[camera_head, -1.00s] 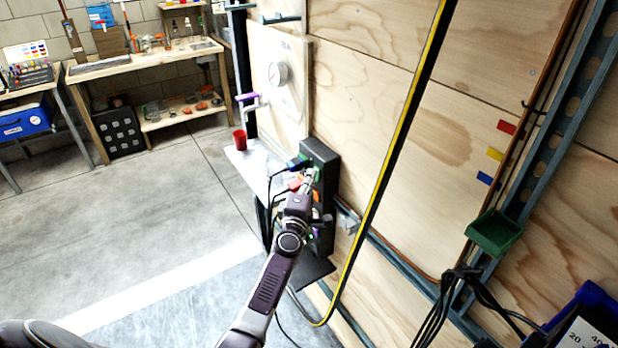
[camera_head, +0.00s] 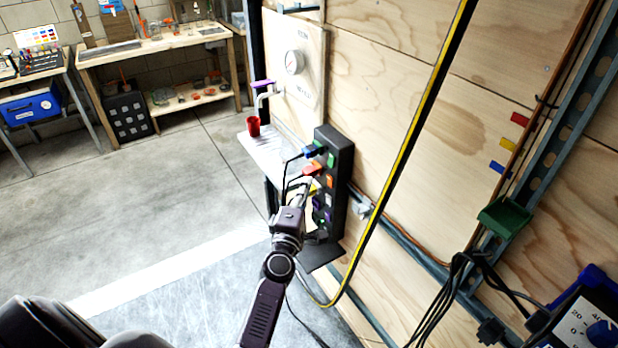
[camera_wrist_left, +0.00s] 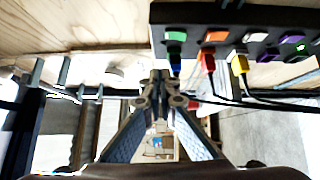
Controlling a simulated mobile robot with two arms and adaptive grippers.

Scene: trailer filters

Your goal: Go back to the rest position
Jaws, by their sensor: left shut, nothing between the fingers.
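My left gripper (camera_head: 306,188) is shut and empty, in front of the black socket panel (camera_head: 342,152) on the wooden wall. In the left wrist view its fingertips (camera_wrist_left: 160,78) meet just below the panel (camera_wrist_left: 200,14). A blue plug (camera_head: 315,149) and a red plug (camera_head: 312,169) with dark cables sit at the panel. The red plug (camera_wrist_left: 208,62) and a yellow plug (camera_wrist_left: 239,64) show clearly in the left wrist view, right of the fingers; the blue one is partly hidden behind the fingertips. My right gripper is not in view.
A small shelf with a red cup (camera_head: 253,126) stands beside the panel, below a tap and a gauge (camera_head: 294,62). A yellow-black strip (camera_head: 402,165) and hanging cables (camera_head: 450,300) lie to the right. A green bin (camera_head: 504,217) hangs on the wall. The floor at left is clear.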

